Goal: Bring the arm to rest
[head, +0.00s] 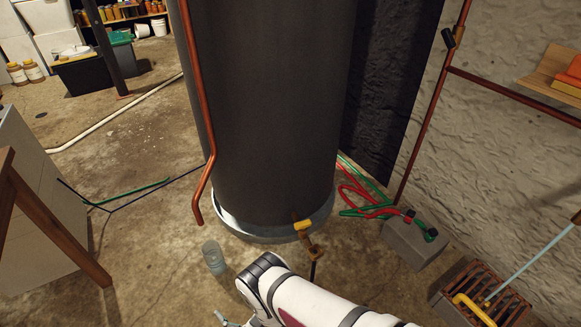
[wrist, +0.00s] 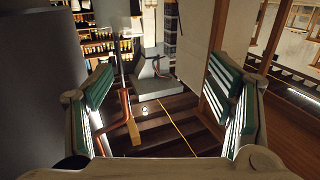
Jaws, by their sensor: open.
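My gripper (wrist: 165,112) is open in the wrist view. Its two green-padded fingers stand wide apart at left and right, with nothing held between them. In the head view my white arm reaches in from the bottom edge, in front of the big dark tank (head: 270,100). The gripper end is mostly cut off or hidden there. A clear glass jar (head: 213,257) stands on the floor left of my arm, apart from it.
A grey block (head: 413,243) and a rusty grate (head: 487,298) lie to the right. A wooden leg (head: 55,225) stands at left. Open floor (head: 130,245) lies between.

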